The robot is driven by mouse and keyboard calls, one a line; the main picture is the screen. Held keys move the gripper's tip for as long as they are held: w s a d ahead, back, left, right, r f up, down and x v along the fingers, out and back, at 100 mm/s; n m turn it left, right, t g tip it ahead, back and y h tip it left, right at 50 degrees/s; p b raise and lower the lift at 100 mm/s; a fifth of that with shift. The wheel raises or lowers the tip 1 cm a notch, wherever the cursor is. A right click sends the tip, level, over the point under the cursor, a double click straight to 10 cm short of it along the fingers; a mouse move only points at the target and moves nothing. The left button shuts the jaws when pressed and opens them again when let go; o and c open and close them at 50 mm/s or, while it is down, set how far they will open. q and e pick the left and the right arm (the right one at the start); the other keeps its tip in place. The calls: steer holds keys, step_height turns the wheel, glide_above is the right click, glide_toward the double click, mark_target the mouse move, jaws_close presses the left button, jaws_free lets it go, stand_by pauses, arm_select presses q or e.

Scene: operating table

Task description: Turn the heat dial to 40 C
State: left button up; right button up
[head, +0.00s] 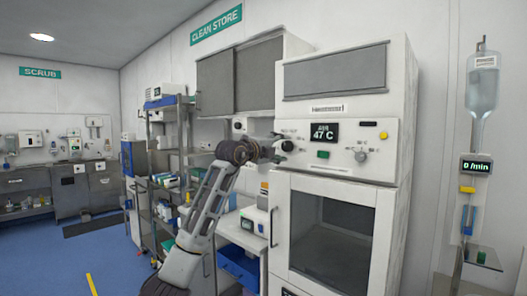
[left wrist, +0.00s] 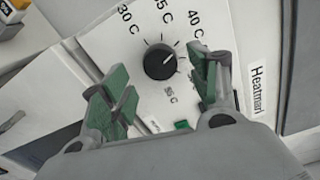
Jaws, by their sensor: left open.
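The black round heat dial (left wrist: 160,61) is on the white front of the warming cabinet (left wrist: 75,100). In the left wrist view its pale pointer mark points up and right, seemingly at or a little past the 40 C label. The 30 C, 35 C and 40 C labels show around it. My left gripper (left wrist: 159,66) is open, its green-padded fingers either side of the dial with gaps. In the head view the gripper (head: 271,149) is at the dial (head: 288,146), and the cabinet display (head: 324,133) seems to read 47 C. My right gripper is out of view.
A grey knob (head: 361,156), a green button (head: 323,155) and a yellow button (head: 383,135) sit on the same panel. The glass cabinet door (head: 325,240) below is shut. A drip stand (head: 482,85) is at the right, a shelf rack (head: 165,150) at the left.

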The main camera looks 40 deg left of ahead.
arm_select(q)
steer(key=s, duration=0.9)
steer(key=shift+s+a, duration=0.2)
steer(key=shift+a, duration=0.15)
steer(key=shift+d, duration=0.1)
stand_by(0.3)
